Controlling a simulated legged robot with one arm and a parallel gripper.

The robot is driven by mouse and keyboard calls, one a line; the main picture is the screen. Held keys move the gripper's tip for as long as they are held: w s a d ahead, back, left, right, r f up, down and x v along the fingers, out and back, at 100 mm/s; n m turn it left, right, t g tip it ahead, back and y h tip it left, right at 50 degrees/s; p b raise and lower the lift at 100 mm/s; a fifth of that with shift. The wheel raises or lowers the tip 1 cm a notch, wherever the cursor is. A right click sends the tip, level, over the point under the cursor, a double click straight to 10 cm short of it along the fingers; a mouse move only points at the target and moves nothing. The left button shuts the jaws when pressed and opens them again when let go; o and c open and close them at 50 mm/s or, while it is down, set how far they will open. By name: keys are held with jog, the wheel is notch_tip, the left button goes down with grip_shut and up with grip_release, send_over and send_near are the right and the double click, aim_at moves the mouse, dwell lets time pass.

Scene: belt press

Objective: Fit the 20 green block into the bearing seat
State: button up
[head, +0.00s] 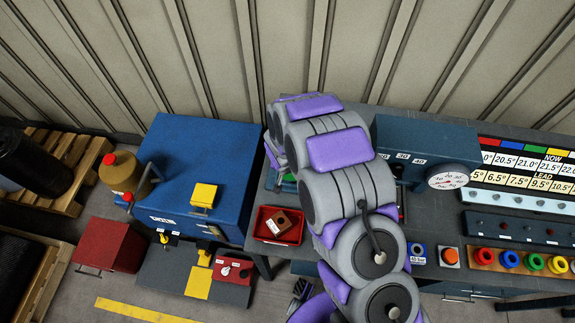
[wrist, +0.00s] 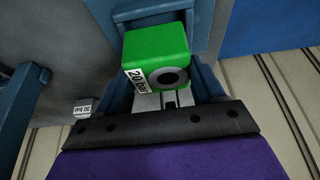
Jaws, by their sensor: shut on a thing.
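The green block (wrist: 157,50) carries a white "20 bar" label and a round grey-rimmed hole, and it is upright in the wrist view. My gripper (wrist: 168,98) is shut on it; the block's lower edge and the finger contact are partly hidden. A blue housing (wrist: 203,18) rises behind and beside the block, with a pale surface below. It looks like the bearing seat's frame, but I cannot tell whether the block is inside or just in front. In the head view my arm hides the gripper and most of this spot; only a green sliver (head: 288,178) shows.
A blue press body with a dial gauge (head: 448,177) stands right of my arm. A red tray (head: 278,226) with a brown block sits at the bench's left. A blue cabinet (head: 195,170) stands left.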

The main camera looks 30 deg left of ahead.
jog(key=shift+f+b, duration=0.85)
jog(key=shift+f, duration=0.4)
jog(key=shift+a+r+p, duration=0.1)
jog(key=shift+r+p, duration=0.3)
jog(key=shift+p, duration=0.55)
dwell(1.0)
jog(key=shift+p, duration=0.55)
dwell(1.1)
jog(key=shift+f, duration=0.4)
dwell(0.4)
jog(key=shift+r+p, duration=0.45)
jog(key=shift+r, duration=0.05)
dwell(0.6)
jog(key=shift+r+p, duration=2.45)
jog(key=shift+p, duration=0.3)
